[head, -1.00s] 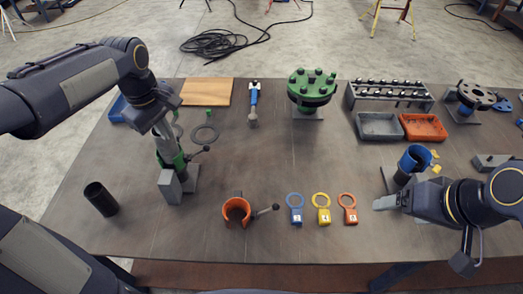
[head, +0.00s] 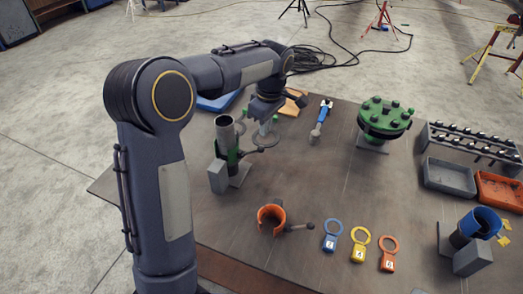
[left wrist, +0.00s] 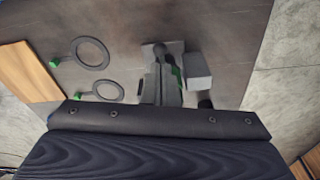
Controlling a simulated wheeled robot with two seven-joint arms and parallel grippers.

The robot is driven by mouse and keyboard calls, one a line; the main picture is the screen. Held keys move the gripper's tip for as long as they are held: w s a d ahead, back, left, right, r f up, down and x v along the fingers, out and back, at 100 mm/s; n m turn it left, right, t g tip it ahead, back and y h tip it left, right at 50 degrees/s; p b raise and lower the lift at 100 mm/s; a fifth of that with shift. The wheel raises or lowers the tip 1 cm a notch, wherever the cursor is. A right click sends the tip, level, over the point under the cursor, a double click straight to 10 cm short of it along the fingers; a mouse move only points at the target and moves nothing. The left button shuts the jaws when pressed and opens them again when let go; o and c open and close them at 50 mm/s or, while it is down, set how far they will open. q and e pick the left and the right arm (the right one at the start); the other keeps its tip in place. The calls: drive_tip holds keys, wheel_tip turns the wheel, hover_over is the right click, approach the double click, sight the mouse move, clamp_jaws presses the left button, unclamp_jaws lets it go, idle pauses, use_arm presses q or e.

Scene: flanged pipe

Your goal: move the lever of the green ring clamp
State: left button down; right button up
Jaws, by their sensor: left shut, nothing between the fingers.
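The green ring clamp (head: 232,155) sits around an upright grey pipe (head: 225,133) on a stand at the left of the table. Its dark lever (head: 256,150) sticks out to the right. My left gripper (head: 263,128) is shut and empty, just behind and right of the pipe, close above the lever; I cannot tell whether they touch. In the left wrist view, the closed fingers (left wrist: 165,88) point toward the clamp's stand, and a strip of the green clamp (left wrist: 174,70) shows beside them. My right gripper is out of view.
Flat rings with green tabs (left wrist: 92,52) lie behind the clamp. An orange clamp (head: 270,218) stands in front, beside blue, yellow and orange tagged rings (head: 359,246). A green flange (head: 385,117) and a blue clamp (head: 480,222) stand to the right.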

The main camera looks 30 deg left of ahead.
sight(263, 148)
use_arm(q)
drive_tip(key=shift+a+f+b, duration=0.2)
drive_tip(key=shift+f+b, duration=1)
drive_tip(key=shift+f, duration=0.4)
drive_tip(key=shift+a+f+b, duration=0.15)
drive_tip(key=shift+f+b, duration=1.05)
drive_tip(key=shift+f, duration=0.4)
wheel_tip(263, 148, down, 4)
drive_tip(key=b, duration=0.2)
drive_tip(key=shift+b, duration=0.4)
drive_tip(key=shift+r, duration=0.15)
drive_tip(key=d, duration=0.1)
drive_tip(key=d+r+p, duration=0.1)
drive_tip(key=d, duration=0.1)
drive_tip(key=shift+s, duration=0.2)
